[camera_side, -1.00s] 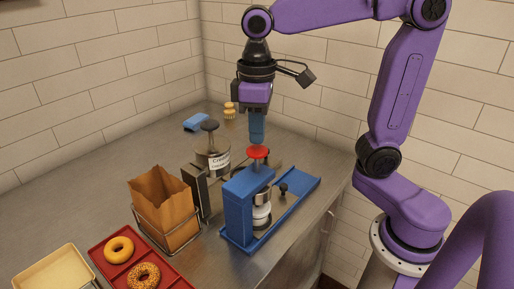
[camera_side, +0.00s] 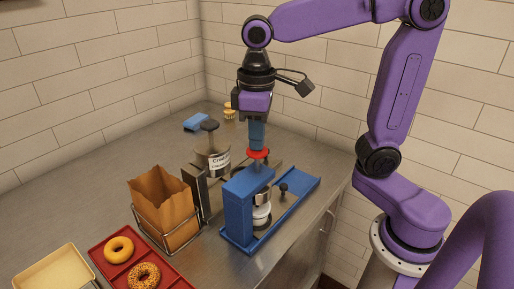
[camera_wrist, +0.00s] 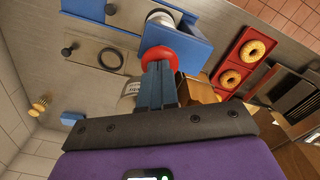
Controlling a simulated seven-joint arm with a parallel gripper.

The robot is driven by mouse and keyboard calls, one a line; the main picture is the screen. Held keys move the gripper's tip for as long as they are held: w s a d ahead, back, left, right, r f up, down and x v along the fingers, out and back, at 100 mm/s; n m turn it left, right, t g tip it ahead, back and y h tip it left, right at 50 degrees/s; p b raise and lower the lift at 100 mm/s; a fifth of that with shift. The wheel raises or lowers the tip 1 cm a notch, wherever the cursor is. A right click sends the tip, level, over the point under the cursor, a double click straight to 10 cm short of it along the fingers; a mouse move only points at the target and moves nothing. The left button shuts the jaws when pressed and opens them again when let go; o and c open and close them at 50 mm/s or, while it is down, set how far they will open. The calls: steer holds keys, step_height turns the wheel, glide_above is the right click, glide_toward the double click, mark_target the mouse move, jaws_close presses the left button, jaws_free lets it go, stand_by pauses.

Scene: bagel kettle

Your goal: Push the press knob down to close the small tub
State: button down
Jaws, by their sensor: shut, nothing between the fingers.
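The red press knob (camera_side: 257,155) sits on top of the blue press (camera_side: 240,199). It also shows in the wrist view (camera_wrist: 159,56), right at the fingertips. My gripper (camera_side: 257,147) is shut and points straight down, its tips at the top of the knob and seemingly touching it. The small white tub (camera_side: 261,214) stands inside the press under a metal plunger (camera_side: 262,198). The tub shows in part in the wrist view (camera_wrist: 160,17). I cannot tell from these frames whether its lid is pressed on.
A labelled canister (camera_side: 213,162) stands left of the press. A brown paper bag (camera_side: 163,208) sits in a wire holder. A red tray (camera_side: 110,262) with bagels is at front left. A blue block (camera_side: 197,122) and a brush (camera_side: 229,112) lie behind.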

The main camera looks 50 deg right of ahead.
steer(key=shift+f, duration=1.8)
steer(key=shift+r, duration=2.6)
steer(key=shift+r, duration=3)
steer(key=s+d+f+n, duration=0.2)
steer(key=s+f+n, duration=0.1)
steer(key=s+f, duration=0.5)
steer(key=s+d+f+n, duration=0.3)
steer(key=s+f, duration=0.5)
steer(key=shift+d+f+n, duration=0.3)
steer(key=shift+d+f, duration=0.05)
